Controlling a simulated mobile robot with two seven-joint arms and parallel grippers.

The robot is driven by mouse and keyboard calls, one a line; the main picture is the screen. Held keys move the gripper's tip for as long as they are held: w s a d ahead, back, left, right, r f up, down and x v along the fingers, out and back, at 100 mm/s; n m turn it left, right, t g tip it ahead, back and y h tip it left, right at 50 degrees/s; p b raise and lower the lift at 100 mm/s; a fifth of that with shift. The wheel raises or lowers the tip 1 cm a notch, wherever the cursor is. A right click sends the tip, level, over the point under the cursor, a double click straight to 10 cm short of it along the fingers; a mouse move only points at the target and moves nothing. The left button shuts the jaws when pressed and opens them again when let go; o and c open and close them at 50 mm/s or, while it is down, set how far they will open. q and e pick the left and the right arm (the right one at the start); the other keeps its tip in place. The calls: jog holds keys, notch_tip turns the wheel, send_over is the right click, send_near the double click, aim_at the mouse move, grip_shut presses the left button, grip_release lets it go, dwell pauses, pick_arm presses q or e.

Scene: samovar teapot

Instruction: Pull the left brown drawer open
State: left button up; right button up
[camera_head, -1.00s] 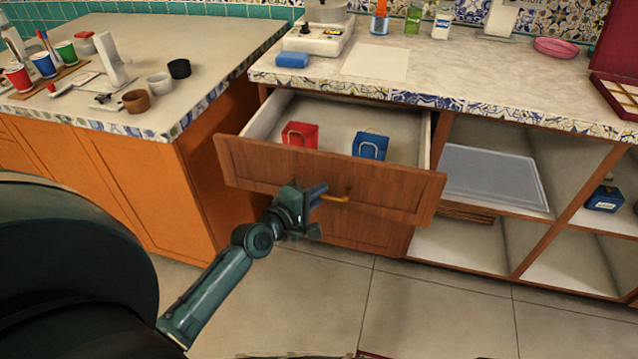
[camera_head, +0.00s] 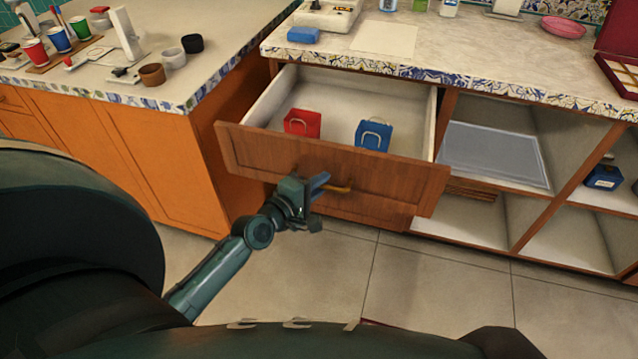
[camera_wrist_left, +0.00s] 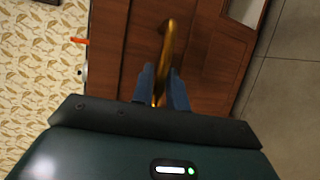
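The brown drawer (camera_head: 390,176) stands pulled out from under the marble-topped counter, with its inside showing in the head view. It holds a red box (camera_head: 302,123) and a blue box (camera_head: 373,135), each with a handle on top. My left gripper (camera_head: 322,184) is at the front of the drawer, at its yellow handle (camera_head: 341,189). In the left wrist view the brass handle (camera_wrist_left: 166,60) runs down between the two blue fingers (camera_wrist_left: 161,90), which look closed around its end. My right gripper is not in view.
Open shelves (camera_head: 490,155) stand right of the drawer. An orange cabinet (camera_head: 130,150) with cups on its top stands to the left, close to the drawer's left end. The tiled floor (camera_head: 430,285) in front is clear.

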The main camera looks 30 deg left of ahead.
pick_arm(q)
jog(key=o, duration=0.3)
jog(key=shift+s, duration=0.25)
jog(key=v, duration=1.2)
jog(key=shift+s+r, duration=0.15)
jog(key=shift+s, duration=0.2)
